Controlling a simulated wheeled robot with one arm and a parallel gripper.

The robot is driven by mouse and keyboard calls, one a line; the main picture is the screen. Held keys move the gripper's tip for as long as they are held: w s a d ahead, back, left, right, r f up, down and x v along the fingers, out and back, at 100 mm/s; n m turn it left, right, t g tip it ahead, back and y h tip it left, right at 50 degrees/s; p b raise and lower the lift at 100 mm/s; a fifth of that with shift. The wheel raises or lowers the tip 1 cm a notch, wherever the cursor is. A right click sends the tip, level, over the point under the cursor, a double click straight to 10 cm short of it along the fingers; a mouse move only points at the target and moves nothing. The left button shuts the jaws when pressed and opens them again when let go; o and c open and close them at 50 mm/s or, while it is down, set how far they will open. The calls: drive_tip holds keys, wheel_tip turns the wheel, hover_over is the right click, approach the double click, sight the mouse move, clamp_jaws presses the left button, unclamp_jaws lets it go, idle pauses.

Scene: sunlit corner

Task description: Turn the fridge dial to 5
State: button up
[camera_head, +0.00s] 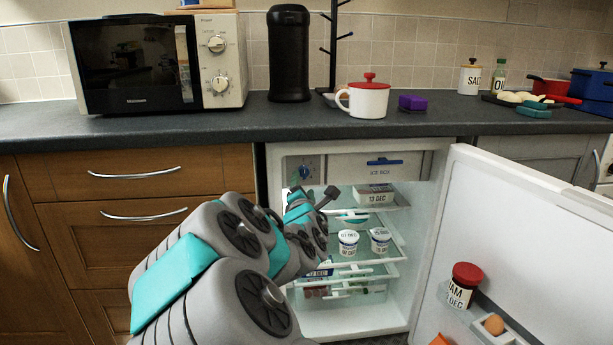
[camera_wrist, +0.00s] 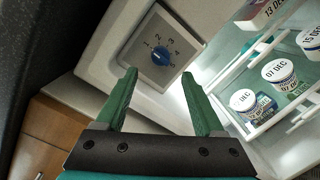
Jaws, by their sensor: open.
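The fridge dial is a small blue knob (camera_wrist: 160,56) on a grey plate with printed numbers, of which 2, 3 and 4 can be made out in the wrist view. It also shows at the upper left inside the open fridge (camera_head: 305,172) in the head view. Which number the knob points at is too small to tell. My gripper (camera_wrist: 158,80) is open and empty. Its two green fingers point toward the dial plate, one on each side of the knob in the wrist picture, apart from it. In the head view my arm reaches into the fridge's left side.
The fridge door (camera_head: 540,235) stands open at the right, with a red-lidded jam jar (camera_head: 463,285) on its shelf. Glass shelves to the right of the dial hold white tubs (camera_head: 348,242). The ice box (camera_head: 380,165) sits at the top. The worktop (camera_head: 420,124) runs above.

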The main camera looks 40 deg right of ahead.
sight(303, 175)
drive_tip(key=shift+p+x, duration=0.4)
drive_tip(key=shift+x, duration=3.1)
clamp_jaws()
